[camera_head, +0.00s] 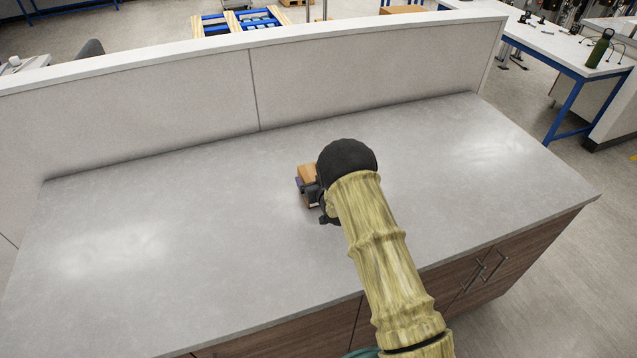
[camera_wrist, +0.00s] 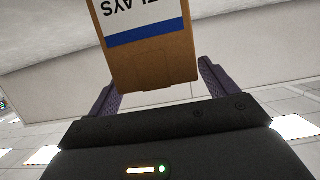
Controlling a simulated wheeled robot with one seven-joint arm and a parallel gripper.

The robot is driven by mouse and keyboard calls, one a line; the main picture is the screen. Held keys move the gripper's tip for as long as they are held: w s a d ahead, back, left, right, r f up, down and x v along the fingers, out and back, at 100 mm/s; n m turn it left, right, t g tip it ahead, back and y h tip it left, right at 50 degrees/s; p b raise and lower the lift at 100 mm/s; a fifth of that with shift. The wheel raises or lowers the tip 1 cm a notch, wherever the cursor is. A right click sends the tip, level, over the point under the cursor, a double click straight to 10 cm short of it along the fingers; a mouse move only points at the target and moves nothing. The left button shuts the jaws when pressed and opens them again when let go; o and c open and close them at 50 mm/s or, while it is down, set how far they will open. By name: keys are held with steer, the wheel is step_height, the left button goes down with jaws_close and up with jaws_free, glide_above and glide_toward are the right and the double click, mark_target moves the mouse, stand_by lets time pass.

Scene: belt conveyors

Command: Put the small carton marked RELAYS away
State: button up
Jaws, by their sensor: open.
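The small carton (camera_head: 307,172) is brown cardboard and sits on the grey counter, partly hidden behind my gripper in the head view. In the wrist view the carton (camera_wrist: 150,65) shows a white label with a blue band, and the letters "LAYS" read upside down. My gripper (camera_head: 312,193) is at the carton. In the wrist view its two purple fingers (camera_wrist: 160,85) stand open, one on each side of the carton, with a gap visible at the right finger. Contact at the left finger cannot be made out.
The grey counter (camera_head: 180,220) is otherwise bare, with free room left and right. A low white partition (camera_head: 150,110) runs along its back edge. Wooden cabinet doors (camera_head: 470,290) are below the front. A separate table with a green bottle (camera_head: 600,48) stands at the far right.

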steer(key=shift+s+d+r, duration=0.1)
steer(key=b+v, duration=0.4)
steer(key=v, duration=0.8)
steer(key=shift+b, duration=0.3)
steer(key=s+d+r+m+g+h, duration=0.3)
steer(key=s+d+r+g+h, duration=0.15)
steer(key=s+d, duration=0.35)
steer(key=s+d+r+g, duration=0.1)
steer(key=s+d+g, duration=0.1)
steer(key=s, duration=0.4)
steer(key=s+d+r+m+g+h, duration=0.1)
steer(key=s+d+r+g, duration=0.1)
steer(key=s, duration=0.4)
steer(key=s+d+r+g, duration=0.1)
steer(key=s+d+g, duration=0.1)
steer(key=s, duration=0.5)
steer(key=shift+d+r+m, duration=0.3)
steer(key=shift+d, duration=0.5)
